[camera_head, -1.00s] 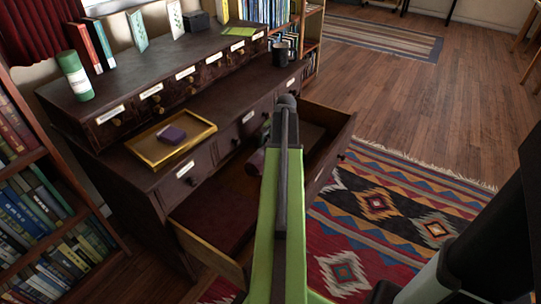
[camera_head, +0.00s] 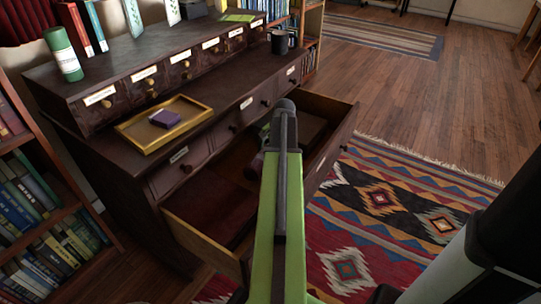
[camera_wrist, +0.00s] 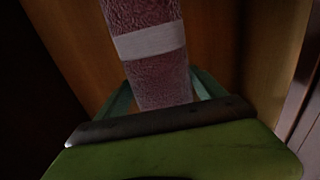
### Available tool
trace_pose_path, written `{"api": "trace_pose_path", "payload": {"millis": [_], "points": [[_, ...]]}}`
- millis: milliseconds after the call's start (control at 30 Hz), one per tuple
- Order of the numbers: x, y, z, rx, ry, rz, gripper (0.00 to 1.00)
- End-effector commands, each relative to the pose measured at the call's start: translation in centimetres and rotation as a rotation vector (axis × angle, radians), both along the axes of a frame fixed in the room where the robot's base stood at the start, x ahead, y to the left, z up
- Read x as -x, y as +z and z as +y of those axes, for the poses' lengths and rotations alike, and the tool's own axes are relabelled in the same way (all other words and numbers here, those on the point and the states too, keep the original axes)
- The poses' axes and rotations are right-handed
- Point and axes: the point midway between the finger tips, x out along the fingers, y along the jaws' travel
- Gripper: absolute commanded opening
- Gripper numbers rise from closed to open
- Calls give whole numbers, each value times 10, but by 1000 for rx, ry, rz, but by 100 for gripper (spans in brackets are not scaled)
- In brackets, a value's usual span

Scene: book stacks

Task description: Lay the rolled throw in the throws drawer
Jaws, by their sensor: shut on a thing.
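The rolled throw (camera_wrist: 150,85) is dusty pink with a pale band around it, and it stands out large in the wrist view. My gripper (camera_wrist: 163,92) has its green fingers on either side of the throw and is shut on it. In the head view a small piece of the throw (camera_head: 254,166) shows left of my arm; my arm hides the rest. The open drawer (camera_head: 205,243) is pulled out of the dark cabinet, and the throw is over or inside it. Brown wood lies behind the throw in the wrist view. I cannot tell whether it touches the drawer floor.
The dark cabinet (camera_head: 105,150) has a gold-rimmed tray (camera_head: 150,140) holding a purple object (camera_head: 165,118). A black mug (camera_head: 280,42) stands farther back. A bookshelf (camera_head: 45,220) is close on the left. A patterned rug (camera_head: 385,215) and open floor lie to the right.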

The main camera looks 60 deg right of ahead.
Motion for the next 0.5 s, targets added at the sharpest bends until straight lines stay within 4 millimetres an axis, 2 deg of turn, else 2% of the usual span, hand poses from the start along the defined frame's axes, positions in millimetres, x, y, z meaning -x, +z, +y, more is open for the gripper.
{"api": "trace_pose_path", "payload": {"millis": [33,500], "points": [[0,-12,0,0,0,0,24],[0,-66,0,0,0,0,24]]}}
